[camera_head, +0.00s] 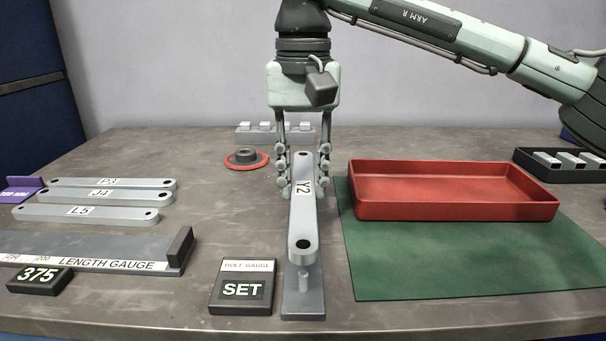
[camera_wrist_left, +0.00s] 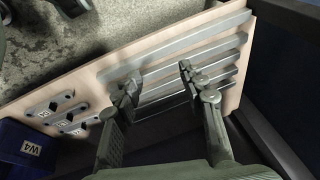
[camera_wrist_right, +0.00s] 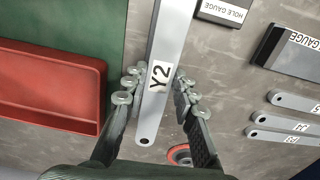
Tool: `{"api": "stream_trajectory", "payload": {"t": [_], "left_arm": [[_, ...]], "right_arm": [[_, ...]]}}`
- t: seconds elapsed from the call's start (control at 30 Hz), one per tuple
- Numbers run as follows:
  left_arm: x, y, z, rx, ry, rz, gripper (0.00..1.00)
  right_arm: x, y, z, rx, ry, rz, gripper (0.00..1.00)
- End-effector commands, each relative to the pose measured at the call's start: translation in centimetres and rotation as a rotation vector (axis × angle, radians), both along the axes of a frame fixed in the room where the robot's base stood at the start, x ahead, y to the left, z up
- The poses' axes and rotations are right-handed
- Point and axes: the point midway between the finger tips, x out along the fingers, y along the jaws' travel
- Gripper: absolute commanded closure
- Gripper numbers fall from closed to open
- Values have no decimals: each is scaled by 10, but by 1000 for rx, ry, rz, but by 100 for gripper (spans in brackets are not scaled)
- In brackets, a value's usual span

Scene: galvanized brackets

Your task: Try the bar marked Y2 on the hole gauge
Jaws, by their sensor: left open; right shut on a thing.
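The grey bar marked Y2 (camera_head: 303,215) is held lengthwise above the hole gauge, its near end hole towards me. It also shows in the right wrist view (camera_wrist_right: 166,45). My right gripper (camera_head: 303,184) is shut on it around the label. The hole gauge (camera_head: 303,305) is a narrow grey plate with an upright pin (camera_head: 304,279) near its front. The bar's near end is just above and behind the pin in the picture, apparently apart from it. The bar hides the plate's far part. My left gripper (camera_wrist_left: 158,82) is open and empty over several grey bars on a board.
The hole gauge's SET sign (camera_head: 242,289) stands just left of the plate. Bars P3, J4 and L5 (camera_head: 120,215) lie at left behind the length gauge (camera_head: 100,265). A red tray (camera_head: 450,212) sits on a green mat (camera_head: 470,260) at right. A red ring (camera_head: 246,160) lies behind.

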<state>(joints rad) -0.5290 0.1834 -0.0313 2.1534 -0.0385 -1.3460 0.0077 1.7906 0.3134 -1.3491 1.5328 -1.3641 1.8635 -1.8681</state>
Motion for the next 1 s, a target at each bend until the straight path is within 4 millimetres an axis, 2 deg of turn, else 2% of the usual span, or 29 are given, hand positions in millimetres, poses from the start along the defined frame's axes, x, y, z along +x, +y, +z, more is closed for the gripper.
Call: {"api": "stream_trajectory", "payload": {"t": [0.5, 1.0], "left_arm": [[-6, 1, 32, 16, -16, 4, 59], [-6, 0, 35, 17, -19, 3, 59]], "right_arm": [[0, 0, -17, 2, -2, -1, 100], [0, 0, -17, 2, -1, -1, 100]]}}
